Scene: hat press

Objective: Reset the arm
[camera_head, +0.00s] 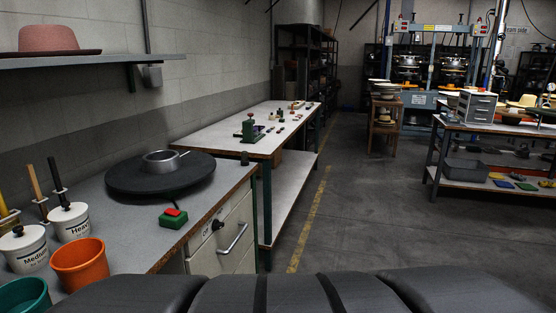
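My gripper is not in view. Dark rounded parts fill the bottom edge of the picture and look like my own body or arm. I cannot tell how the arm is posed or what the gripper holds.
At left a workbench (125,228) holds a black round plate (125,180) with a metal ring (161,162), a red button box (173,216), white pots (70,222), and an orange cup (80,263). A shelf bears a pink hat (48,40). The floor (360,220) is clear.

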